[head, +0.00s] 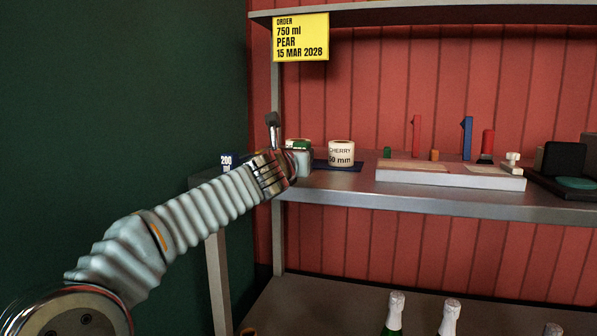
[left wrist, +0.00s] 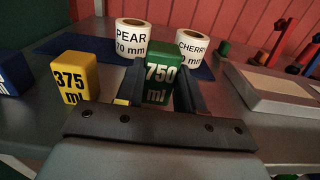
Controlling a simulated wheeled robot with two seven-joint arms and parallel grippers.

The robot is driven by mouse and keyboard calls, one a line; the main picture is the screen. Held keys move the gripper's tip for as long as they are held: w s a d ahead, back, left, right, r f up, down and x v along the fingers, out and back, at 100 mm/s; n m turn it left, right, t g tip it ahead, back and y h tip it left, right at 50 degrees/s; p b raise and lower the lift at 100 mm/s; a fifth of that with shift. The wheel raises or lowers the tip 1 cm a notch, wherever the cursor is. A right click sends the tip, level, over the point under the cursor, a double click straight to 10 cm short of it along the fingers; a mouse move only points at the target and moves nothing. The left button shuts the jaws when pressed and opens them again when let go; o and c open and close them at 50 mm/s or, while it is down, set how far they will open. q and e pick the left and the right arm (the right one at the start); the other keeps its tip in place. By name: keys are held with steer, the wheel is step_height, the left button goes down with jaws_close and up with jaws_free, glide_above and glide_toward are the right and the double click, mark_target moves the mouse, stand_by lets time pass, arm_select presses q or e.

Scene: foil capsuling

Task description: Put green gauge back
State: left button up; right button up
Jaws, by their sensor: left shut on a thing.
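The green gauge (left wrist: 159,78), a block marked 750 ml, is held between the fingers of my left gripper (left wrist: 162,88) in the left wrist view. The gripper is shut on it at shelf height. In the head view my left gripper (head: 298,160) is at the left end of the shelf (head: 340,186), and only a little green shows behind it. I cannot tell whether the gauge touches the shelf. A yellow gauge (left wrist: 75,78) marked 375 ml stands to the left of it, and a blue gauge (head: 227,161) marked 200 stands further left. My right gripper is not in view.
Label rolls marked PEAR (left wrist: 130,36) and CHERRY (head: 341,153) stand on a blue mat (head: 350,167) behind the gauge. A pale board (head: 450,179) lies to the right. Small coloured pieces stand behind it. Foil-topped bottles (head: 394,314) stand below. A yellow order card (head: 301,37) hangs above.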

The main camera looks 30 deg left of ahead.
arm_select(q)
steer(key=shift+f, duration=0.85)
steer(key=shift+r, duration=0.15)
steer(key=o, duration=1)
steer(key=shift+o, duration=0.2)
steer(key=v, duration=1.2)
